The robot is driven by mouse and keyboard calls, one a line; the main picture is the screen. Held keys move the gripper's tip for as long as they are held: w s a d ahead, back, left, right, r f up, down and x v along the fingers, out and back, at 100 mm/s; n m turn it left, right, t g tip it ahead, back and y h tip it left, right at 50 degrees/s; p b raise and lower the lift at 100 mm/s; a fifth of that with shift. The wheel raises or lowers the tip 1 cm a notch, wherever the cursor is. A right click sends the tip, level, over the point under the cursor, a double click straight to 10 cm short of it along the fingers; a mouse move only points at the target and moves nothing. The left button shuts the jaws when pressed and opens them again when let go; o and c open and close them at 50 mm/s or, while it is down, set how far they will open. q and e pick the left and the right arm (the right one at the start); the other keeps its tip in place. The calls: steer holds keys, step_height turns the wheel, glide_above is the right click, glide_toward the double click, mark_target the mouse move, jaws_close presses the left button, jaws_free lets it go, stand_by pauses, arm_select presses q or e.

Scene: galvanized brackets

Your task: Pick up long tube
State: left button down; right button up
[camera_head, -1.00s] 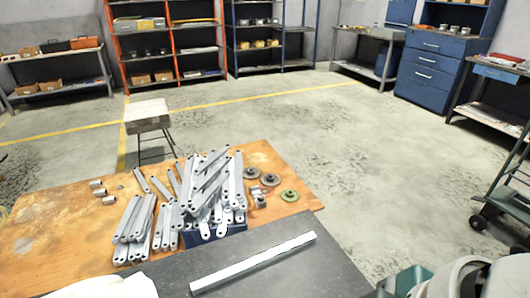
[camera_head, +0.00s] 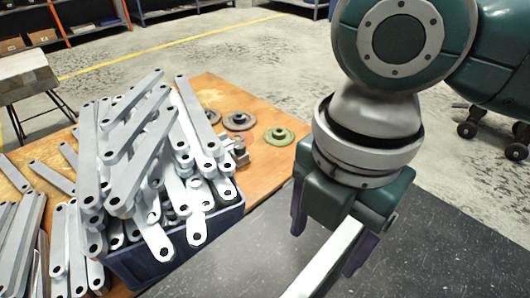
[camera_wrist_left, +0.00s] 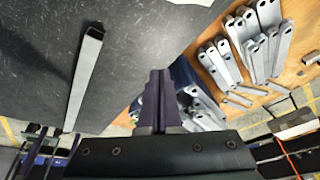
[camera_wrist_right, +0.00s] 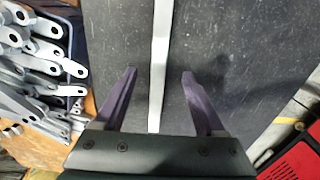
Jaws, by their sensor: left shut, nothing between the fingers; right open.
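The long tube (camera_head: 322,266) is a pale square metal bar on the dark tabletop (camera_head: 440,262). In the head view its lower part runs out of the frame. My right gripper (camera_head: 328,240) is open above the tube's far end, with a finger on each side. In the left wrist view the tube (camera_wrist_left: 82,80) lies apart from my left gripper (camera_wrist_left: 159,75), which is shut and empty.
A blue bin (camera_head: 160,262) heaped with grey brackets (camera_head: 135,125) stands left of the tube. More brackets (camera_head: 70,245) lie on the wooden table. Round flanges (camera_head: 278,136) sit behind the bin. The dark surface right of the tube is clear.

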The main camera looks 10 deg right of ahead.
mark_target(314, 273)
steer(key=shift+w+f, duration=0.35)
steer(key=shift+f, duration=0.25)
steer(key=shift+f+b, duration=0.3)
arm_select(q)
step_height(314, 273, down, 6)
steer(key=b, duration=0.4)
steer(key=shift+d+b, duration=0.15)
steer(key=shift+b, duration=0.15)
arm_select(e)
steer(key=f, duration=0.9)
steer(key=shift+d, duration=0.25)
jaws_close()
steer(key=shift+r, duration=0.1)
